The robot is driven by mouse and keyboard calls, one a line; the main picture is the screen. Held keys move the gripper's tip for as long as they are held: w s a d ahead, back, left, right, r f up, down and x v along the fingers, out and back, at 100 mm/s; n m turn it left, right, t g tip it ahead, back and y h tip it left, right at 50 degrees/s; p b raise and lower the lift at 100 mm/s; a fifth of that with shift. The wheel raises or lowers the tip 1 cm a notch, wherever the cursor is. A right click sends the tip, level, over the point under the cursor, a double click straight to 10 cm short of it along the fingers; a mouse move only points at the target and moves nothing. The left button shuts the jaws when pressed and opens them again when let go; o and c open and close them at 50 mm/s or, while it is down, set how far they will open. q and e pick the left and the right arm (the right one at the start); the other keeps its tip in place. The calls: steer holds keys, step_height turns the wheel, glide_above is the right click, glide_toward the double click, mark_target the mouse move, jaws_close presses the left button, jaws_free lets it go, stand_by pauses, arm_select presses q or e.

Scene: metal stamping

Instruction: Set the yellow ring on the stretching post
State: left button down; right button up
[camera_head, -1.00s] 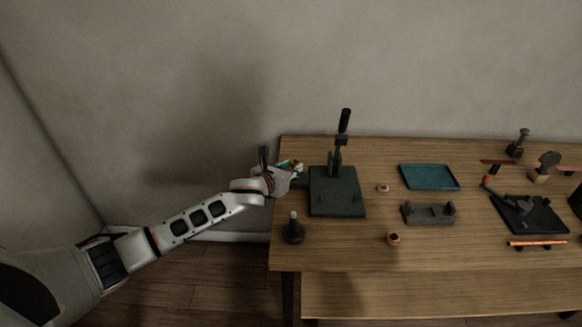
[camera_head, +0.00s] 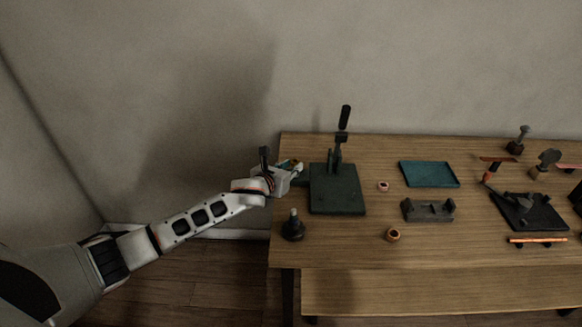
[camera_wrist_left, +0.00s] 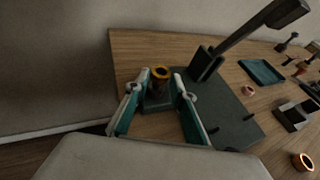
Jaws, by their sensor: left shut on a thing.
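The yellow ring (camera_wrist_left: 160,72) shows between the teal fingertips of my left gripper (camera_wrist_left: 161,76) in the left wrist view. The gripper is shut on it. A dark upright post (camera_wrist_left: 157,90) stands directly under the ring on a block at the left side of the dark green lever press. I cannot tell whether the ring is around the post top or just above it. In the head view my left gripper (camera_head: 296,166) is at the left edge of the press plate (camera_head: 337,190), and its fingers largely hide the ring and post. My right gripper is out of view.
The press lever (camera_head: 344,120) rises right of the gripper. A dark cone-shaped tool (camera_head: 293,226) stands at the table's front left. Two small copper-coloured rings (camera_head: 383,187) (camera_head: 393,234), a teal tray (camera_head: 429,174) and a grey block (camera_head: 428,211) lie further right.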

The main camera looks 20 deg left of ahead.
arm_select(q)
steer(key=shift+f, duration=0.15)
steer(key=shift+f, duration=0.3)
steer(key=c, duration=1.6)
jaws_free()
steer(key=shift+c, duration=0.2)
steer(key=shift+c, duration=0.3)
